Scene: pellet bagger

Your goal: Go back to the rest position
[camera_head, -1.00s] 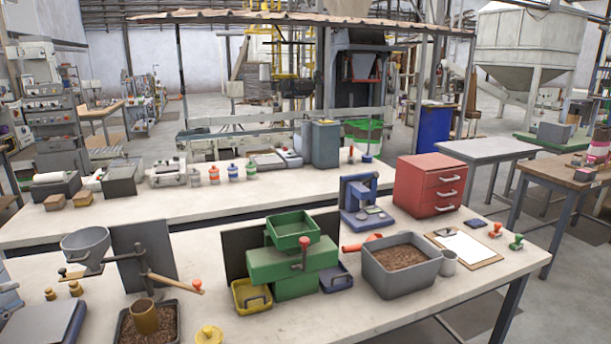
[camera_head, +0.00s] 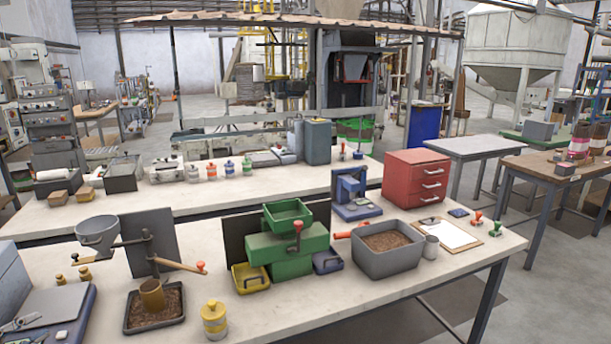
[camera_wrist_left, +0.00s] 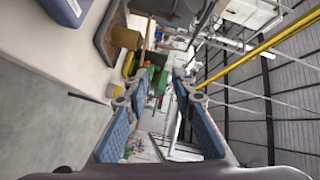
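My left gripper (camera_wrist_left: 160,90) shows in the left wrist view. Its two blue-padded fingers are spread apart, with nothing between them. In that view the bench top lies to the left, with the brown cup (camera_wrist_left: 126,38) in its dark tray ahead, apart from the fingers. In the head view I cannot clearly make out the left gripper; the lower left corner is crowded with grey and blue shapes. My right gripper is in neither view.
The front bench (camera_head: 380,297) holds a pellet tray with the brown cup (camera_head: 152,295), a yellow-lidded jar (camera_head: 214,320), a green press (camera_head: 290,250), a grey pellet bin (camera_head: 388,264) and red drawers (camera_head: 416,177). Open floor (camera_head: 560,300) lies at the right.

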